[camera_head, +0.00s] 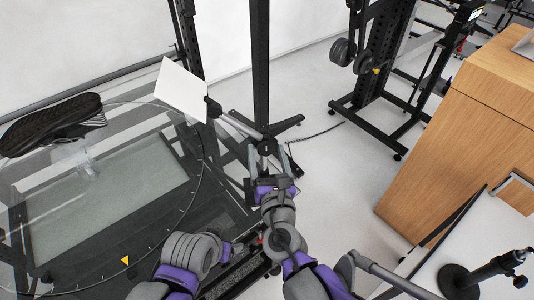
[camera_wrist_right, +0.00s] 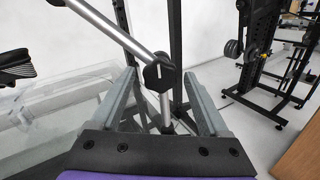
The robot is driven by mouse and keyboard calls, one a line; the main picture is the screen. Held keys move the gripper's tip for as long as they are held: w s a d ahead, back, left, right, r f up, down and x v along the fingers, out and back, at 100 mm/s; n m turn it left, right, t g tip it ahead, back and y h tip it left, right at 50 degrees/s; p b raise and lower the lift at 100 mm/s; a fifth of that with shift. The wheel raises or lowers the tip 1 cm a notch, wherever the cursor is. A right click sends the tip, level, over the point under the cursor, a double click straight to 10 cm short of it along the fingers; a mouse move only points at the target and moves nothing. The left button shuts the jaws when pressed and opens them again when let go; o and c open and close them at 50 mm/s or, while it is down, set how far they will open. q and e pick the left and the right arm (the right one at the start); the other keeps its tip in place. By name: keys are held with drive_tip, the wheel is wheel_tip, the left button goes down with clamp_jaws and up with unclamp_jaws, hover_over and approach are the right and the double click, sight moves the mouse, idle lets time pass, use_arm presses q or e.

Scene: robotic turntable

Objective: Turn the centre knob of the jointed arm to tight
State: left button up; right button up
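The jointed arm has silver rods and a dark centre knob (camera_head: 266,147) at its joint. In the right wrist view the knob (camera_wrist_right: 159,74) is black and lobed, with a light vertical bar on its face; one rod runs up-left from it and another goes down. My right gripper (camera_head: 268,152) is open, its fingers apart on either side of the joint in the picture. In the wrist view the open right gripper (camera_wrist_right: 162,88) has the knob between its fingertips, with no visible contact. Depth to the knob is hard to tell.
A white square panel (camera_head: 181,91) is near the jointed arm's far end. A glass turntable (camera_head: 125,200) with a dark shoe (camera_head: 52,125) above it fills the left. A black post (camera_head: 260,70) stands behind the joint.

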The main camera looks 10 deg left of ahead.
clamp_jaws()
use_arm(q)
drive_tip(key=shift+r, duration=0.1)
use_arm(e)
drive_tip(key=m+p, duration=0.1)
drive_tip(key=m, duration=0.1)
drive_tip(key=m+p, duration=0.2)
drive_tip(key=shift+r+m, duration=0.2)
drive_tip(key=shift+m, duration=0.2)
drive_tip(key=m+p, duration=0.2)
drive_tip(key=m, duration=0.3)
drive_tip(key=shift+m, duration=0.3)
drive_tip(key=shift+m+p, duration=0.5)
drive_tip(key=shift+m, duration=0.3)
drive_tip(key=shift+f+m, duration=0.1)
drive_tip(key=shift+m, duration=0.8)
use_arm(q)
drive_tip(key=w+r+t, duration=0.1)
drive_tip(key=w+r, duration=0.3)
drive_tip(key=r, duration=0.5)
drive_tip(key=shift+w, duration=0.2)
use_arm(e)
drive_tip(key=shift+m, duration=2)
